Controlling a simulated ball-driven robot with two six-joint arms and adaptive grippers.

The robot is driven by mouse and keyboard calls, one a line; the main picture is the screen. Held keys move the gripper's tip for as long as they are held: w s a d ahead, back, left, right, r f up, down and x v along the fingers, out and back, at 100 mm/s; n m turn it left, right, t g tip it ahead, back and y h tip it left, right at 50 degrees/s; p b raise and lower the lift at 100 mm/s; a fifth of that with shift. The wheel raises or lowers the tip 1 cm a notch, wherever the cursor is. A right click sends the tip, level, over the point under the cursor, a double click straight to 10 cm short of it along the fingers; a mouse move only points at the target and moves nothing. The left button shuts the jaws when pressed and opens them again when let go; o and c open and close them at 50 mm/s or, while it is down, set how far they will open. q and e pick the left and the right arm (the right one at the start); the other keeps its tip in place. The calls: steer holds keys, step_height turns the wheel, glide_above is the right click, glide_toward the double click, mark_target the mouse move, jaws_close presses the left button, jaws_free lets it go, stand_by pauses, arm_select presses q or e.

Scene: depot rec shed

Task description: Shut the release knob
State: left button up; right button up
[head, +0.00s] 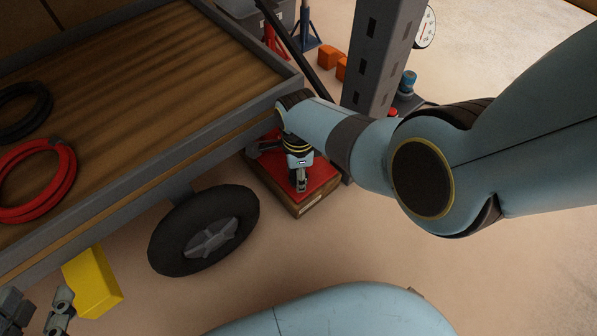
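No release knob can be made out for certain. A red-topped plate on a wooden block (318,180) sits on the floor beside the cart, with dark metal parts on it partly hidden by my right arm. My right gripper (301,184) points down over this red top; the wrist hides most of it, and whether its fingers are apart or touching is unclear. My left gripper (60,311) is at the bottom left, partly cut off by the frame edge. Its fingers look apart, with nothing seen between them.
A wood-decked cart (190,60) with a black tyre (205,230) fills the left and carries red (40,182) and black (22,112) coils. A yellow block (93,283) is beside my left gripper. A slotted grey post (382,50) stands behind my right arm. Floor at lower right is clear.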

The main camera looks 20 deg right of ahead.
stand_by(0.4)
steer(key=o, duration=1.2)
steer(key=shift+r, duration=3.7)
steer(key=shift+c, duration=0.2)
